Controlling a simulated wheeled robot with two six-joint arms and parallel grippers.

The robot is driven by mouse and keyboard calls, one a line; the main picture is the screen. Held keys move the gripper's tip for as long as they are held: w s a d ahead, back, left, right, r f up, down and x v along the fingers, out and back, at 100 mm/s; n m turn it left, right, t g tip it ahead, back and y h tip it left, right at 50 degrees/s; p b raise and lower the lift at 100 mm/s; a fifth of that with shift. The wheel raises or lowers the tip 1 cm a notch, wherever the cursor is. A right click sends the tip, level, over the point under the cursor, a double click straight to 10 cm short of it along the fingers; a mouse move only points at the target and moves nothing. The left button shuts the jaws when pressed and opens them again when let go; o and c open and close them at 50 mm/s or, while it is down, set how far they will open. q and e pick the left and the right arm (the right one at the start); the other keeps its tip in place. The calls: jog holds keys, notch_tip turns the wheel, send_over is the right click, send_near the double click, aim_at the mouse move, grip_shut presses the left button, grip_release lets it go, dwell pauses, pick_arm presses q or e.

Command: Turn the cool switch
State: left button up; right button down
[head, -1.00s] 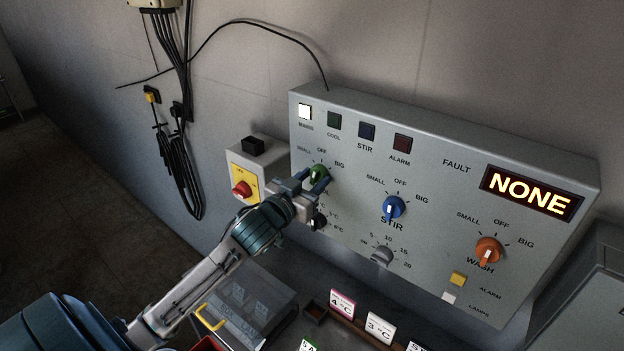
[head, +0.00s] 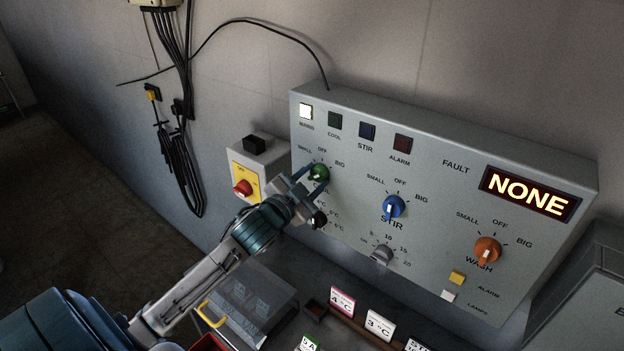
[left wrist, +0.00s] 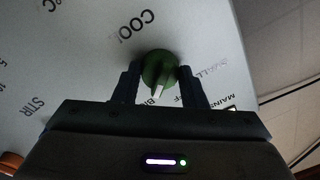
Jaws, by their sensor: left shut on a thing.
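The cool switch is a round green knob (head: 319,172) at the left of the grey control panel, with SMALL, OFF and BIG printed around it. My left gripper (head: 311,179) is shut on this knob, one finger on each side. In the left wrist view the green knob (left wrist: 158,68) sits between the two fingers of my left gripper (left wrist: 158,82). Its pale mark points down the picture, towards the partly covered BIG lettering. The COOL lamp (head: 335,121) is dark. My right gripper is not in view.
The blue stir knob (head: 393,206) and orange wash knob (head: 488,249) are to the right. A dark knob (head: 319,219) lies just below my gripper. A red switch (head: 242,187) on a yellow-faced box stands to the left. Label cards (head: 380,325) stand below the panel.

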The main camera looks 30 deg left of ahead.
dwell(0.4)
pick_arm(q)
jog(key=o, duration=1)
jog(key=shift+s+f, duration=0.1)
jog(key=shift+s, duration=0.15)
jog(key=s+b, duration=0.3)
jog(key=s, duration=0.7)
jog(key=shift+s+a+f, duration=0.15)
jog(key=shift+f, duration=0.05)
